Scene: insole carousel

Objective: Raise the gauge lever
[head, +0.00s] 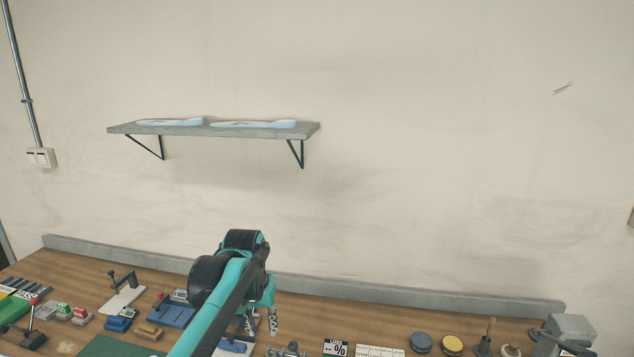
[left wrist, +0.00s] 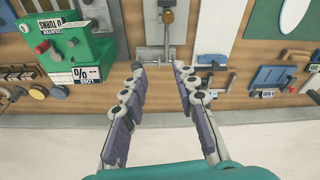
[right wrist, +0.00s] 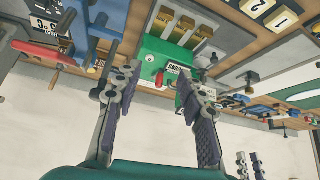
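No part is labelled as the gauge lever, so I cannot tell which one it is. In the left wrist view a grey metal fixture (left wrist: 154,55) with an upright bar and a brass-coloured knob (left wrist: 167,17) stands beyond my left fingertips. My left gripper (left wrist: 159,68) is open and empty, apart from the fixture as far as I can tell. In the head view it (head: 262,324) hangs over the back of the bench. My right gripper (right wrist: 158,72) is open and empty before a green box (right wrist: 155,60) with a red knob (right wrist: 159,77). It is outside the head view.
The wooden bench (head: 60,268) is crowded with small fixtures along its back edge. A white-based stand with a dark lever (head: 122,292) is at left. A LOSS display (head: 335,347) stands right of my left gripper. A wall shelf (head: 215,131) holds two pale insoles.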

